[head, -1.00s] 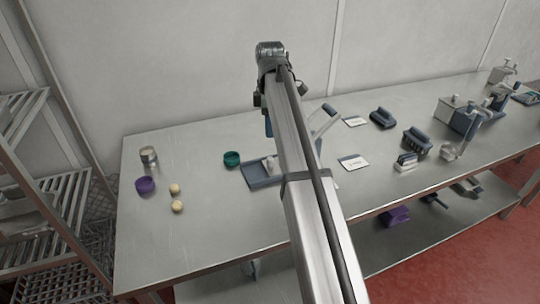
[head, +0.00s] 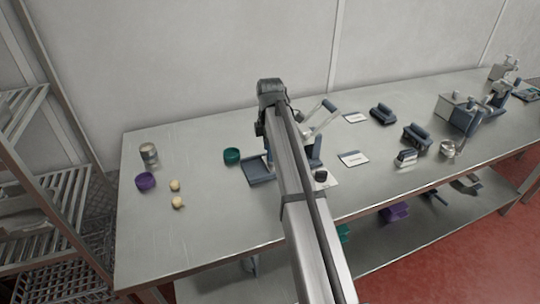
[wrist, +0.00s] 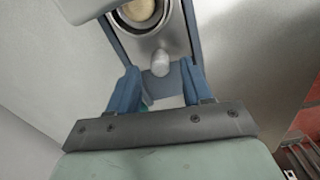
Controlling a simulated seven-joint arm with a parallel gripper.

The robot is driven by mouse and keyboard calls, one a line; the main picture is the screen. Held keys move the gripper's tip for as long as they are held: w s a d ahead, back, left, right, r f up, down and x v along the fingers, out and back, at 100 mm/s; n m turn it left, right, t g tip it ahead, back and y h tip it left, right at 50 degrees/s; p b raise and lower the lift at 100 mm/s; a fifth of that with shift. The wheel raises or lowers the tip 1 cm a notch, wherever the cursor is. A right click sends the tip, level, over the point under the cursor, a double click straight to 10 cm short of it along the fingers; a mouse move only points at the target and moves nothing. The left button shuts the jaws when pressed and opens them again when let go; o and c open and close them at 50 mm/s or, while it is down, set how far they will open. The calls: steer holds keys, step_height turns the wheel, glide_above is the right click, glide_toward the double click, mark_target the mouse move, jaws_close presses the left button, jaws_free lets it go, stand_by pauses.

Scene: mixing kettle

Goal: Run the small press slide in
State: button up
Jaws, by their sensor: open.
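The small press (head: 313,150) stands on the table, partly hidden behind my arm, with its lever handle (head: 322,111) raised. In the wrist view its slide (wrist: 178,40) carries a round metal cup (wrist: 157,38) with a pale dough ball (wrist: 138,9) in it. A light grey knob (wrist: 160,64) stands at the slide's near end. My gripper (wrist: 160,71) is open, with one blue finger on each side of the knob and a visible gap at both sides. The fingers are hidden behind my arm in the head view.
A blue-grey tray (head: 260,180) and a green bowl (head: 232,156) stand left of the press. A purple bowl (head: 145,181), a tin (head: 148,153) and two dough balls (head: 176,194) are farther left. Cards (head: 353,158) and dark blue tools (head: 416,137) lie to the right.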

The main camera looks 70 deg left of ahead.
steer(key=shift+f, duration=1.5)
steer(key=shift+c, duration=0.2)
jaws_close()
